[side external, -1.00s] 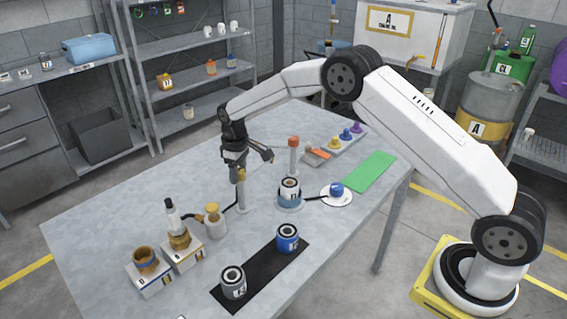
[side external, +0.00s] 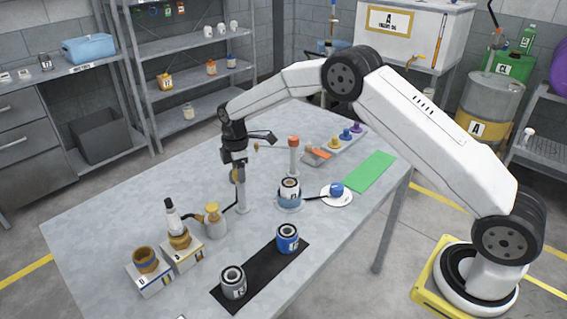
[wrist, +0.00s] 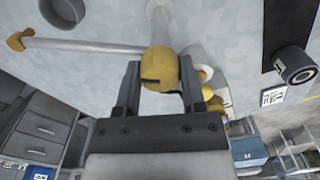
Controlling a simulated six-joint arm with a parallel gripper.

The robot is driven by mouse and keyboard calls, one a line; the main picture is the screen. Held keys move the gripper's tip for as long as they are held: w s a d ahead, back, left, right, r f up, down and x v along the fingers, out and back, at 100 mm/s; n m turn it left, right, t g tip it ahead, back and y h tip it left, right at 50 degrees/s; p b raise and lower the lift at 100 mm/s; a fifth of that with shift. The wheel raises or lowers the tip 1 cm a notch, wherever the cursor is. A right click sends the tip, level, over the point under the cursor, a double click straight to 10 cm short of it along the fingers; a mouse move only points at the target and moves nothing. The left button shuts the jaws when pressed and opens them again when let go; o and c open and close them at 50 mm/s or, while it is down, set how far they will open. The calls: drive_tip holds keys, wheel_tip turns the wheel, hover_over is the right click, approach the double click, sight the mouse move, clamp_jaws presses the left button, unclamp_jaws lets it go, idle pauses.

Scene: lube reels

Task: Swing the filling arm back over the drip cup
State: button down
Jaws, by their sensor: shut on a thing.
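My gripper (side external: 237,178) is over the slim pale post (side external: 242,198) near the middle of the table. In the wrist view my gripper (wrist: 158,85) is shut on a yellow knob (wrist: 160,66) at the post's top. The filling arm (wrist: 85,46) is a white rod running left from the knob to a yellow tip (wrist: 18,40). That tip also shows in the side view (side external: 257,147), behind my gripper. A round grey cup (wrist: 65,9), possibly the drip cup, stands at the top left of the wrist view. The tip appears beside it, not over it.
A can (side external: 290,186) stands in a blue ring right of the post. An orange-capped cylinder (side external: 294,158) is behind it. Two cans stand on a black mat (side external: 262,268) in front. A bottle (side external: 214,222) and boxes with brown jars (side external: 150,280) are left.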

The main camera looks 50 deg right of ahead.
drive_tip(key=shift+r+n, duration=0.1)
drive_tip(key=shift+n, duration=0.2)
drive_tip(key=shift+c, duration=1)
unclamp_jaws()
wheel_tip(320, 180, up, 7)
drive_tip(key=shift+r, duration=0.35)
